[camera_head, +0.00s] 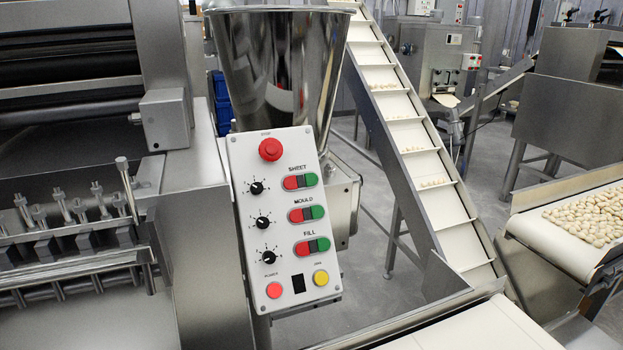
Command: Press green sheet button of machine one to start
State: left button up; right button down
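A light grey control panel (285,262) stands tilted in the middle of the head view. Its SHEET row, just below the red stop button (270,149), has a red half (291,183) on the left and a green sheet button (311,179) on the right. Below it are the MOULD green button (317,212) and the FILL green button (323,244), each beside a red half. The panel is mounted by a steel machine (200,230) at the left. Neither of my grippers shows in this view, and nothing covers the panel's buttons.
A steel hopper (280,65) stands behind the panel. An inclined conveyor (420,160) runs down to its right. A belt with many pasta pieces (592,218) is at the right. An empty pale belt (480,328) lies at the lower right. The space before the panel looks clear.

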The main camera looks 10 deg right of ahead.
aim_at(312, 179)
jog(key=k+l+u, duration=0.1)
jog(key=l+u, duration=0.35)
jog(key=k+l+u, duration=0.2)
jog(key=l+u, duration=0.15)
jog(key=u, duration=0.15)
jog(key=k+l+u, duration=0.2)
jog(key=u, duration=0.25)
jog(key=l, duration=0.15)
